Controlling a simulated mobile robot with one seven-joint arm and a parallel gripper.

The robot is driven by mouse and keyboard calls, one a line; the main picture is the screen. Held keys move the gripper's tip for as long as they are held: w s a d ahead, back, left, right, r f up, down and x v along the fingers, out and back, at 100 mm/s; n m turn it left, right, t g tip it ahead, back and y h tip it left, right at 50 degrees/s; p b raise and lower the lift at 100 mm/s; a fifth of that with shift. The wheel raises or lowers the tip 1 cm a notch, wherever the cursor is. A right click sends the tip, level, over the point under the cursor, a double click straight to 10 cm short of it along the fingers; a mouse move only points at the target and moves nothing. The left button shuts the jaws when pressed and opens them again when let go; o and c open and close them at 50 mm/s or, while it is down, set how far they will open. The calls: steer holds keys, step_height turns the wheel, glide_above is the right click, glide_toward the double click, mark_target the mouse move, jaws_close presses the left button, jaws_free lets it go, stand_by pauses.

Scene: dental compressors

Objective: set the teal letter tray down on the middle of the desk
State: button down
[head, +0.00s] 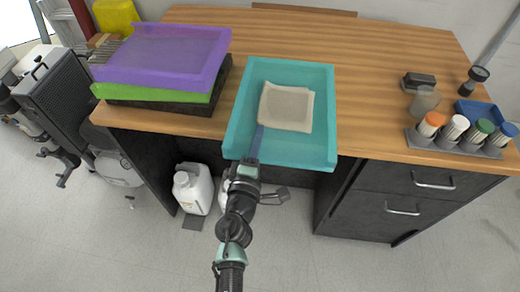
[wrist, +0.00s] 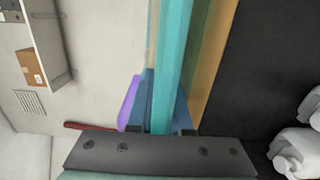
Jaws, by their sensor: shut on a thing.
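The teal letter tray (head: 325,145) is at the desk's front edge in the head view, its near end jutting out past the edge. A folded beige cloth (head: 287,107) lies inside it. My gripper (head: 256,150) is shut on the tray's near wall, with one blue finger showing inside the tray. In the wrist view my gripper (wrist: 161,105) has the teal wall (wrist: 172,60) between its blue fingers. The wooden desk (head: 385,75) is bare behind and to the right of the tray. I cannot tell whether the tray's far part touches the desktop.
Stacked purple (head: 165,55), green (head: 150,97) and black trays stand on the desk's left. At the right are a rack of capped jars (head: 455,148), a blue tray (head: 480,112), a dark block (head: 418,80) and a glass (head: 424,101). White jugs (head: 192,190) stand below.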

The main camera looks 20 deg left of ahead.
steer(key=shift+f+b, duration=1.15)
steer(key=shift+f, duration=0.6)
steer(key=shift+f, duration=0.1)
steer(key=shift+f+b, duration=0.15)
steer(key=shift+b, duration=0.15)
steer(key=c, duration=0.8)
jaws_free()
steer(key=shift+c, duration=0.2)
steer(key=b+v, duration=0.1)
steer(key=v, duration=1.1)
steer(key=shift+b, duration=0.35)
